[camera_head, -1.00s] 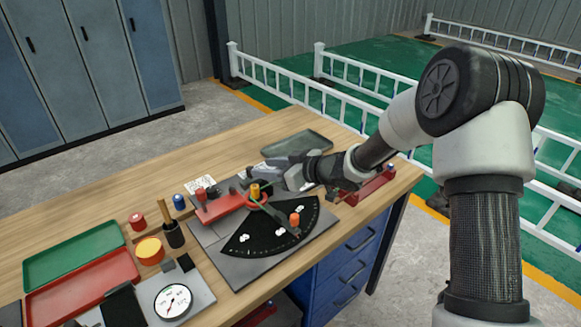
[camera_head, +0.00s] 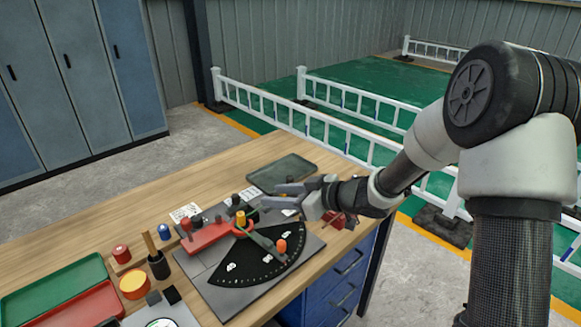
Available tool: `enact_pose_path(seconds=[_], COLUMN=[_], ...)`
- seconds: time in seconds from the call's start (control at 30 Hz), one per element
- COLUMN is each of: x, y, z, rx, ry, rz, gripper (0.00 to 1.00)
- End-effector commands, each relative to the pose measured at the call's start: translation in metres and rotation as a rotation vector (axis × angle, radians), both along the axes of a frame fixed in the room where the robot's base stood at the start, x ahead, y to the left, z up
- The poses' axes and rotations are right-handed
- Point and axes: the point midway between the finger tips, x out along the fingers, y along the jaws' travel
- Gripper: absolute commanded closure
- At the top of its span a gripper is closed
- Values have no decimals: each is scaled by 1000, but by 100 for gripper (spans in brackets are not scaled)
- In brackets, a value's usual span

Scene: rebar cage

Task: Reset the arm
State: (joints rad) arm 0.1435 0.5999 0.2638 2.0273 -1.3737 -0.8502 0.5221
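My arm comes in from the right side of the head view, bent at its large black joint. My gripper (camera_head: 272,195) points left above the workbench, behind and to the right of a black dial plate (camera_head: 258,262). Its two grey fingers are spread apart, with nothing visible between them. The dial plate has a yellow knob (camera_head: 240,218) at its pivot and a green pointer arm ending in an orange knob (camera_head: 281,245). The gripper appears apart from these knobs. A red bar block (camera_head: 205,238) sits left of the pivot.
A dark tray (camera_head: 281,174) lies behind my gripper. A red block (camera_head: 340,220) is partly hidden under the wrist. White railings (camera_head: 330,128) stand beyond the wooden bench.

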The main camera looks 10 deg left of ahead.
Motion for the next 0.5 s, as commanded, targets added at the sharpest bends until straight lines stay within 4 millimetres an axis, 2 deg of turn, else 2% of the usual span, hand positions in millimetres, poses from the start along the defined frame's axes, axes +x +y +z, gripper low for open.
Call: enact_pose_path(seconds=[0.13,0.23,0.3,0.37,0.4,0.47,0.5], x=[11,28,36,35,30,14,0], y=[-13,-45,-79,-114,-138,-172,-192], z=[18,52,85,115,134,160,176], rx=[-51,-152,-242,-316,-359,-413,-442], ry=[-30,-77,-106,-115,-110,-89,-65], rz=[-65,-206,-346,-479,-565,-689,-765], gripper=[62,62,62,62,62,62,62])
